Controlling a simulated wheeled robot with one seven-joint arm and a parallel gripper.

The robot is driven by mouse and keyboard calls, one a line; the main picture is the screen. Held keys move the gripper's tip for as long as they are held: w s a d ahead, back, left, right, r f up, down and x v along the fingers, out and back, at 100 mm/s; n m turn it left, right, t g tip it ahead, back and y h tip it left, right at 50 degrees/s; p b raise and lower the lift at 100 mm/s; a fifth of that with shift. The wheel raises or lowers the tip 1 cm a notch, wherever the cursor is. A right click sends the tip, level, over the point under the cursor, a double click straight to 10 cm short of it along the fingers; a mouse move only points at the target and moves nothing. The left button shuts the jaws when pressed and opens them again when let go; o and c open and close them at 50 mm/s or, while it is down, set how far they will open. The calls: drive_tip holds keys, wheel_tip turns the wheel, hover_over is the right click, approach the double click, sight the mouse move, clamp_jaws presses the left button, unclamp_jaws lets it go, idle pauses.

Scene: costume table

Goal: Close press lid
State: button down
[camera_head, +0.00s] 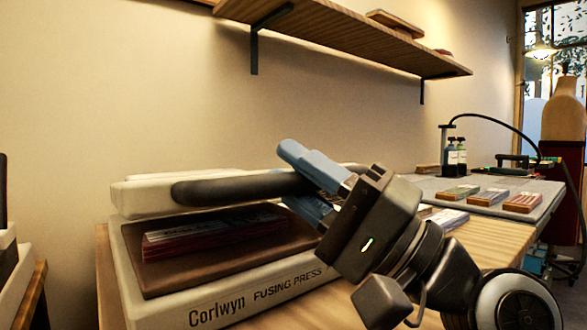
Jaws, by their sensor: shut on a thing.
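The fusing press has a cream base (230,308) lettered "Corlwyn FUSING PRESS" and a cream lid (140,197). The lid is low over the base and close to level, with a gap still visible at the front. A dark bar handle (225,191) runs along the lid's front. My gripper (303,185), with blue fingers, is shut on the handle's right end from the right. On the brown pad (150,275) lies a stack of flat, dark red-edged pieces (215,236), under the lid. The lid's hinge side is hidden.
A wooden shelf (350,38) hangs on the wall above. To the right, a grey mat (430,188) holds several small coloured blocks (522,203), with bottles (456,155) behind. A dress form (563,110) stands at the far right. Bare wooden tabletop (500,240) lies right of the press.

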drive_tip(key=shift+s+d+r, duration=0.2)
drive_tip(key=c, duration=1.1)
unclamp_jaws()
drive_tip(key=shift+o, duration=0.7)
drive_tip(key=shift+f, duration=0.1)
